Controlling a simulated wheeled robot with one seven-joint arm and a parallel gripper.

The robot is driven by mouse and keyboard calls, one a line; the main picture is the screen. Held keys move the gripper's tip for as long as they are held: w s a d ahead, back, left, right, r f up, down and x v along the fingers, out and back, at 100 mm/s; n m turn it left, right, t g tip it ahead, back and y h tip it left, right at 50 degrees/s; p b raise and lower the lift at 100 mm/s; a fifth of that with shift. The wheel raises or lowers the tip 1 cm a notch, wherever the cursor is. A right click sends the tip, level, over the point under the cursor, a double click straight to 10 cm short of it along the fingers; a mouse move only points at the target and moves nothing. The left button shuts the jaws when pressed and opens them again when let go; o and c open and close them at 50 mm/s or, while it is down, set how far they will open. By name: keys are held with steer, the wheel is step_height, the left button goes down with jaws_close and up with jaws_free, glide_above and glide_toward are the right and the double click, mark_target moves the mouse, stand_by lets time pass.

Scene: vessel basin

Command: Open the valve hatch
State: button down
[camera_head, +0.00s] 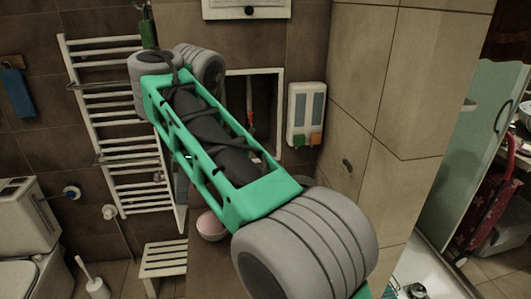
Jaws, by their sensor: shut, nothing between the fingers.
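The valve hatch is a white-framed rectangular opening (281,88) in the brown tiled wall, right of the towel rail and partly behind my green and grey arm. The inside of the frame looks dark and recessed, with a thin red and pale part (250,118) in it. No door panel shows across the visible part of the opening. My arm crosses in front and hides its left and lower parts. I cannot make out my gripper; the far end of my arm is hidden behind its nearer links.
A white dispenser (306,113) with green and orange parts hangs right of the opening. A towel rail (112,125) is on the left. A pink bowl (211,226), a slatted stool (163,260) and a toilet (25,235) stand below. A tiled wall (400,80) projects at right.

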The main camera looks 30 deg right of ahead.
steer(key=shift+w+a+m+t, duration=0.1)
steer(key=shift+w+a+m, duration=0.3)
steer(key=shift+a, duration=0.5)
steer(key=shift+w+a+m+t, duration=0.1)
steer(key=shift+w+a+m, duration=0.25)
steer(key=shift+a, duration=0.55)
steer(key=shift+w+a+m+t, duration=0.1)
steer(key=shift+w+a+m, duration=0.1)
steer(key=shift+a+m, duration=0.55)
steer(key=shift+a, duration=0.15)
